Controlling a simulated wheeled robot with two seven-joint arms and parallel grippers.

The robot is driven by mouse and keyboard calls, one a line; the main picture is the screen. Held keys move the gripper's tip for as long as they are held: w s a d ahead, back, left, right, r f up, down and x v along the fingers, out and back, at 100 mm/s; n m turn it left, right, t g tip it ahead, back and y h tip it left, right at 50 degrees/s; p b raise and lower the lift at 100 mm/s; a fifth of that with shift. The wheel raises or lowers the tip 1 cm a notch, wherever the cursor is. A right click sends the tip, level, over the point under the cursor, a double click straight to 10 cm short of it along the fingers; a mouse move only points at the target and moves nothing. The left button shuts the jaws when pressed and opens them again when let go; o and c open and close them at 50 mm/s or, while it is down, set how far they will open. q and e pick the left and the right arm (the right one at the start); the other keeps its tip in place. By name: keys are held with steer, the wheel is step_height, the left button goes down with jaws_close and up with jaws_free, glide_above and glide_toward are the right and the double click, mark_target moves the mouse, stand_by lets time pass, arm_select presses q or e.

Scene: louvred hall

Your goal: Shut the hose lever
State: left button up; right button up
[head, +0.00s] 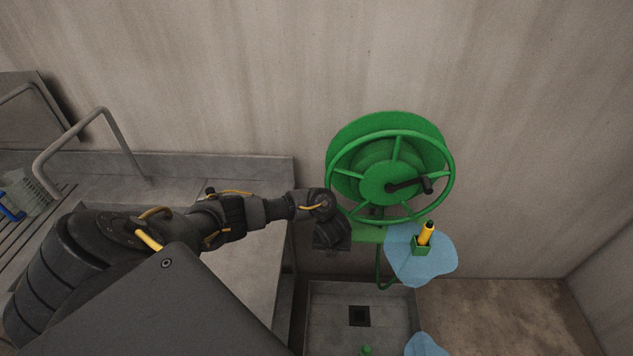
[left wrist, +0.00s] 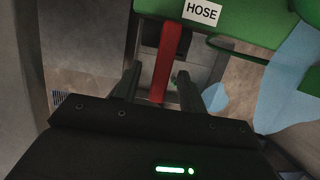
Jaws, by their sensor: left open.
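A red lever (left wrist: 171,60) hangs below the green hose reel bracket (left wrist: 240,30), beside a white label (left wrist: 203,11) reading HOSE. The green hose reel (head: 388,165) is on the wall in the head view, with its bracket (head: 370,233) under it. My left gripper (head: 332,235) is at the left end of that bracket. In the left wrist view my left gripper (left wrist: 170,88) is open, with one finger on each side of the red lever. I cannot tell whether either finger touches it. The lever is not visible in the head view. My right gripper is out of view.
A yellow-handled tool (head: 426,233) stands in a green holder right of the bracket, with a light blue sheet-like patch (head: 435,265) behind it. A floor basin (head: 335,300) with a dark drain (head: 359,316) lies below. A grey counter (head: 250,235) with a metal rail (head: 105,125) stands left.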

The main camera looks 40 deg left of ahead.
arm_select(q)
steer(key=v, duration=0.3)
steer(key=w+v, duration=0.1)
steer(key=v, duration=0.1)
steer(key=shift+a+r, duration=0.15)
steer(key=shift+r, duration=0.4)
steer(key=shift+s+r, duration=0.3)
steer(key=shift+r, duration=0.05)
steer(key=shift+r, duration=0.1)
steer(key=shift+d+r, duration=0.2)
steer(key=shift+r, duration=0.7)
steer(key=v, duration=0.9)
steer(key=shift+s, duration=0.2)
steer(key=shift+a+f, duration=0.1)
steer(key=shift+f, duration=0.05)
